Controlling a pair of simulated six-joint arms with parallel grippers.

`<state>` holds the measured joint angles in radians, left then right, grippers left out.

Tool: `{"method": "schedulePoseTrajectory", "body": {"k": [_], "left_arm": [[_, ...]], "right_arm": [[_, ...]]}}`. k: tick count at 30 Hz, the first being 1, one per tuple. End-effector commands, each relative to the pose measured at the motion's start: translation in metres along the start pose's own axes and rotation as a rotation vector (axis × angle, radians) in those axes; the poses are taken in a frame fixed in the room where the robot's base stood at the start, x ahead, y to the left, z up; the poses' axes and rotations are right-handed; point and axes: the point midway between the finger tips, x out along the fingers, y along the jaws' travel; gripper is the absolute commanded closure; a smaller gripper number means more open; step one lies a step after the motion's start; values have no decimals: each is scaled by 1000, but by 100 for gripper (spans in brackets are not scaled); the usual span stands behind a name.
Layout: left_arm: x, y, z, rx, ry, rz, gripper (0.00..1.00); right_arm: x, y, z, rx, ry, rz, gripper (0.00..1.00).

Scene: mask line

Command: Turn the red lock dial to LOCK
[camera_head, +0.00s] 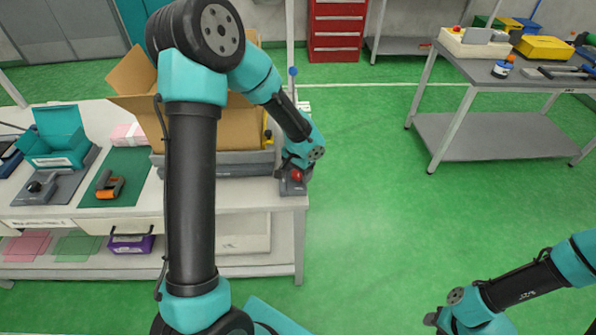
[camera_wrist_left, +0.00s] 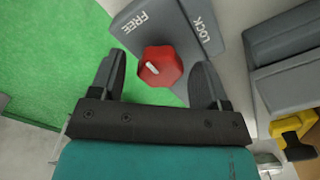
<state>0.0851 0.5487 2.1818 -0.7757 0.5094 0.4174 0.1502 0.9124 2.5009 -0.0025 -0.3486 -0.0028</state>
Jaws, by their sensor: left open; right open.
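The red lock dial (camera_wrist_left: 166,62) sits on a grey block marked FREE and LOCK (camera_wrist_left: 203,28). Its white mark points to the upper left, on the FREE side. In the head view the dial (camera_head: 297,175) is at the right end of the white table, partly hidden by my left gripper (camera_head: 294,168). In the left wrist view my left gripper (camera_wrist_left: 161,68) is open, with one finger on each side of the dial and gaps visible to both. My right gripper (camera_head: 433,318) is at the lower right of the head view, open and empty, away from the table.
An open cardboard box (camera_head: 137,85) stands behind my left arm on the white table (camera_head: 255,200). A teal box (camera_head: 56,140) and an orange-handled tool (camera_head: 108,187) lie further left. A grey workbench (camera_head: 460,70) stands at the right across open green floor.

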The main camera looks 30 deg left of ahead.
Motion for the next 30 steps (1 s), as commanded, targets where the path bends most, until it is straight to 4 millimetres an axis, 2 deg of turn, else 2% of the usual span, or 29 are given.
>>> {"method": "schedulePoseTrajectory", "body": {"k": [4, 19, 30], "left_arm": [[0, 0, 0, 0, 0, 0, 32], [0, 0, 0, 0, 0, 0, 80], [0, 0, 0, 43, 0, 0, 80]], "right_arm": [[0, 0, 0, 0, 0, 0, 57], [0, 0, 0, 0, 0, 0, 57], [0, 0, 0, 0, 0, 0, 57]]}}
